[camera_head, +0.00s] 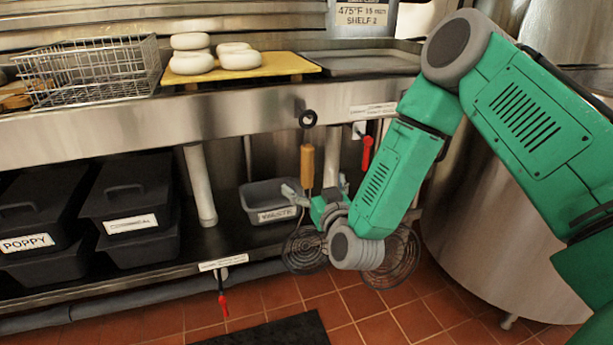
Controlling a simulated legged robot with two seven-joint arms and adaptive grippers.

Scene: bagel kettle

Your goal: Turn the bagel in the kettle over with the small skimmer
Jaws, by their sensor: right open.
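A skimmer with a wooden handle (307,166) hangs below the counter edge from a dark ring. A round wire basket (303,252) hangs below that handle. A second, larger-looking wire basket (398,262) shows to its right, partly behind my right arm; its handle is hidden. My right gripper (317,188) is open, its fingers spread near the lower end of the wooden handle. I cannot tell if they touch it. A large steel vessel (475,215), apparently the kettle, stands at the right; its inside and any bagel in it are hidden. My left gripper is out of view.
Several pale bagels (192,62) sit on a yellow board (285,66) on the counter, beside a wire basket (100,72) and a metal tray (365,63). Below are black lidded bins (130,190), a grey waste tub (270,214) and a red-handled valve (222,303).

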